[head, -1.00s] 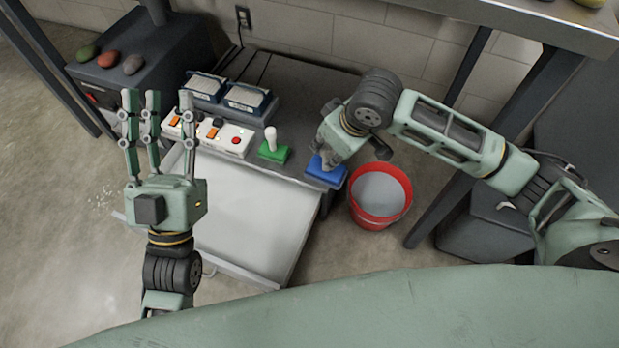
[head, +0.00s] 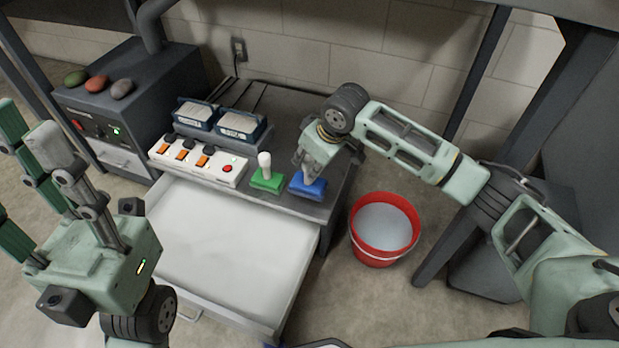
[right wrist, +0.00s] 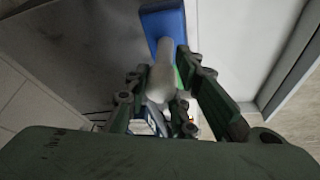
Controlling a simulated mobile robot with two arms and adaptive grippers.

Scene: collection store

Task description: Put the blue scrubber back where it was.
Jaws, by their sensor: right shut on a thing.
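The blue scrubber (head: 309,189) is at the front right corner of the dark worktop (head: 283,115), just right of a green scrubber (head: 268,182) with an upright pale handle. My right gripper (head: 310,172) is over it from above, shut on its handle. In the right wrist view the pale handle (right wrist: 160,82) runs between the fingers to the blue base (right wrist: 165,22). I cannot tell whether the base rests on the worktop or hangs just above it. My left gripper (head: 45,165) is open and empty at the left, nearer the camera.
A red bucket (head: 384,262) with pale contents stands on the floor at right. A white power strip (head: 195,163) and two blue-framed boxes (head: 219,119) sit left of the scrubbers. An open white drawer (head: 230,245) juts out in front. A dark cabinet (head: 140,90) stands at left.

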